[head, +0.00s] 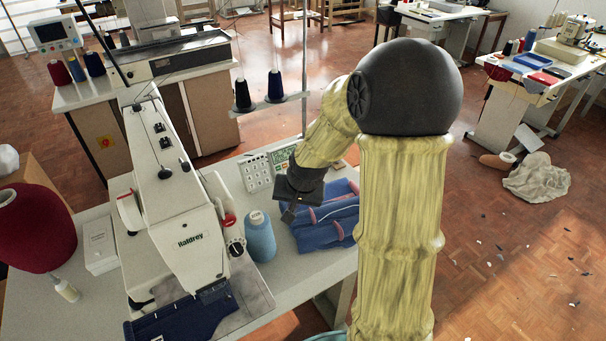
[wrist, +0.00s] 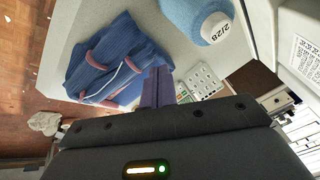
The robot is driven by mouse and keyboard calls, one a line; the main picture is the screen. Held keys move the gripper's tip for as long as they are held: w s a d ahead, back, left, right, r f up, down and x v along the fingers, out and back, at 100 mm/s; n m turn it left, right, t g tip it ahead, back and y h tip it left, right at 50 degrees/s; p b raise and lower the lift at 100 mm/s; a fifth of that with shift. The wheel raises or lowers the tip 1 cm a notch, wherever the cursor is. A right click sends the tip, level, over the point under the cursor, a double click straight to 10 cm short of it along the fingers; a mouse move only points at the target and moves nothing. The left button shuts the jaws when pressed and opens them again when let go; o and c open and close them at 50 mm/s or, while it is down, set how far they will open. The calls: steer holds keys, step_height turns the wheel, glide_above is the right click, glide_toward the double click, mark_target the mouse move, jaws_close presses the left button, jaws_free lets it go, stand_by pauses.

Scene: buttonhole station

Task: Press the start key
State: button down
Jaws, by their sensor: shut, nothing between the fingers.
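A keypad panel (head: 257,173) with several pale keys and a green display (head: 283,158) stands at the back of the sewing table. I cannot tell which key is the start key. The keypad also shows in the wrist view (wrist: 205,80), just right of my fingers, with the display partly hidden. My gripper (head: 289,214) points down in front of the panel, over the blue cloth side. In the wrist view my gripper (wrist: 160,72) is shut, with nothing held. It appears apart from the keys.
Folded blue cloth (head: 330,222) with pink rolls lies beside my gripper. A light blue thread cone (head: 260,237) stands to its left, next to the white sewing machine (head: 175,205). Dark thread spools (head: 275,86) sit on a stand behind the keypad.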

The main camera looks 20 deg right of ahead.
steer(key=w+d+f+m+t+b, duration=0.2)
steer(key=w+d+f+m, duration=0.1)
steer(key=w+d+m, duration=0.2)
steer(key=w+d+f+m+t+y+b, duration=0.1)
steer(key=w+d+f+m+t+b, duration=0.2)
steer(key=w+d+m, duration=0.3)
steer(key=w+d+f, duration=0.1)
steer(key=w+d, duration=0.3)
steer(key=w, duration=0.3)
steer(key=shift+w+d, duration=0.25)
steer(key=shift+d, duration=0.05)
steer(key=shift+w+f, duration=0.1)
steer(key=x, duration=1.2)
steer(key=shift+w+a+r+p, duration=0.2)
steer(key=shift+w+r+p, duration=0.05)
steer(key=shift+r+p, duration=0.1)
steer(key=shift+x, duration=0.9)
steer(key=shift+r, duration=0.15)
steer(key=shift+w, duration=0.1)
